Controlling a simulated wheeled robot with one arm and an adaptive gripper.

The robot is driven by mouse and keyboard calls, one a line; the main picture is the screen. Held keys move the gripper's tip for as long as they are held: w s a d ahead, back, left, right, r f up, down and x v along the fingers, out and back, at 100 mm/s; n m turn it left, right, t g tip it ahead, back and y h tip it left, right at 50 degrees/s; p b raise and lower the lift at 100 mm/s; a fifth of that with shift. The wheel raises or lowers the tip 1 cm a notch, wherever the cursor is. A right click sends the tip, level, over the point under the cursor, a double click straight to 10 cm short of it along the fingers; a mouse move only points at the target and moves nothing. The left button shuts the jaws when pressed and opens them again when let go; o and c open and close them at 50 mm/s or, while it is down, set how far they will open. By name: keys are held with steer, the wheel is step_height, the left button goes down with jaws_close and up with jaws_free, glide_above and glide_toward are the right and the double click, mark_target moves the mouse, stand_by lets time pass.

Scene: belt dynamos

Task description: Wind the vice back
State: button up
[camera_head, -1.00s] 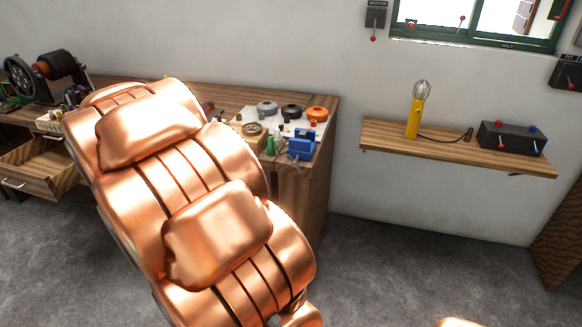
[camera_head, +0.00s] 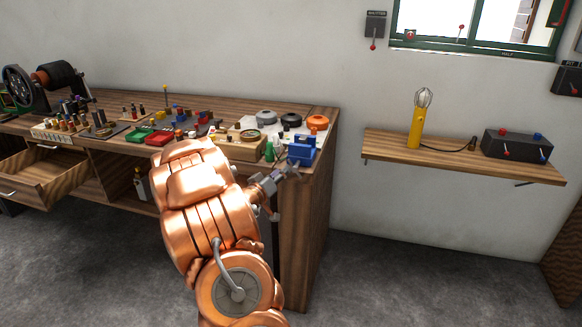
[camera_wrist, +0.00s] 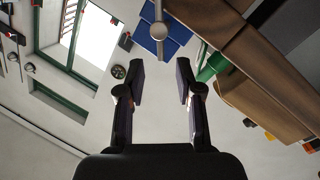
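The blue vice (camera_head: 302,150) stands at the right front corner of the wooden workbench. In the wrist view its blue body (camera_wrist: 172,42) is at the top, with a grey screw end and a thin handle bar (camera_wrist: 158,30) in front of it. My gripper (camera_wrist: 160,82) is open, with nothing between its fingers. The screw end appears just beyond the fingertips, apart from them. In the head view my gripper (camera_head: 287,172) is just in front of and below the vice, partly overlapping it. How far the vice jaws are open cannot be told.
The workbench (camera_head: 290,103) carries a green bottle (camera_head: 269,152), round pots (camera_head: 317,122), coloured bins (camera_head: 160,138) and a dynamo (camera_head: 58,75). An open drawer (camera_head: 45,172) juts out at left. A wall shelf (camera_head: 460,160) holds a yellow lamp (camera_head: 414,130) and a black box (camera_head: 517,145).

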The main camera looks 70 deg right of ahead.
mark_target(291, 164)
steer(key=shift+s+d+p, duration=0.25)
steer(key=shift+d, duration=1.6)
steer(key=shift+s+d+p, duration=0.2)
steer(key=shift+d+p, duration=0.05)
steer(key=shift+d, duration=1.55)
jaws_close()
